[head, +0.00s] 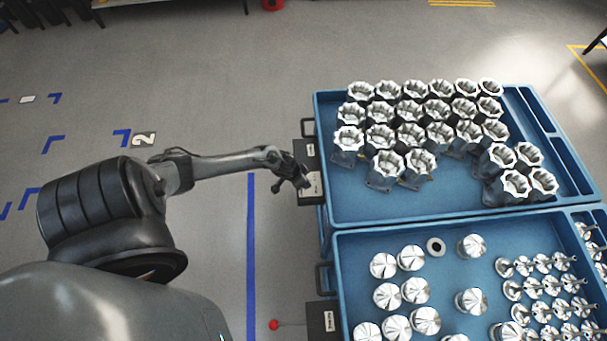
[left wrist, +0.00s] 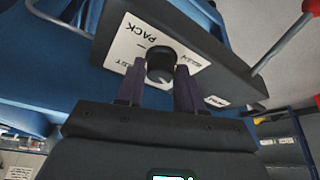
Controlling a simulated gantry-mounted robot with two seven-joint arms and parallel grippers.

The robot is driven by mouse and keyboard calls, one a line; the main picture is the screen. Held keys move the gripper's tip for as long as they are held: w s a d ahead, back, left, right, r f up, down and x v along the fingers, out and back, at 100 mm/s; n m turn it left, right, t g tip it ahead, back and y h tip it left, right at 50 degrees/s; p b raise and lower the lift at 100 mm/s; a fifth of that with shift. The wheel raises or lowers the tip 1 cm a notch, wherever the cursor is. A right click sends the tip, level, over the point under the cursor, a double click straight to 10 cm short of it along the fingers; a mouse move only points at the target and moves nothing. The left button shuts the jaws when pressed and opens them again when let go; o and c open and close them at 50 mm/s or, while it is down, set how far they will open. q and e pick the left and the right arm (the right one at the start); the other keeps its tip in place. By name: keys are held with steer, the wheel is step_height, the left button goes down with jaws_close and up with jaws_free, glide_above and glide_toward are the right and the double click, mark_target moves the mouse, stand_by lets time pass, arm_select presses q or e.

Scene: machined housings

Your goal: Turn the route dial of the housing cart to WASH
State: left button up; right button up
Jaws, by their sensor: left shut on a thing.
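The housing cart (head: 440,208) is a blue tray cart with several silver housings, at the upper right of the head view. Its dark control box (head: 308,150) is on the cart's left side; the box also fills the upper part of the left wrist view (left wrist: 195,35). The black route dial (left wrist: 160,65) sits on a white label (left wrist: 128,45) on the box. PACK reads beyond the dial; the other words are small or partly covered. My left gripper (head: 303,183) is shut on the dial, one finger on each side. The dial's pointer direction is unclear. My right gripper is out of view.
A second blue cart (head: 335,265) with silver parts stands close below, with its own box (head: 322,318) and red-knobbed lever (head: 273,324). In the left wrist view a red-knobbed rod (left wrist: 282,45) sticks out beside the box. The floor left of the carts is open.

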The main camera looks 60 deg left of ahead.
arm_select(q)
steer(key=shift+d+r+n+y+p, duration=0.2)
steer(key=shift+n+y+p, duration=0.3)
steer(key=shift+n+p, duration=0.65)
steer(key=shift+f+n+y+p, duration=0.15)
steer(key=shift+n+y+p, duration=0.3)
steer(key=shift+n, duration=0.6)
steer(key=o, duration=1)
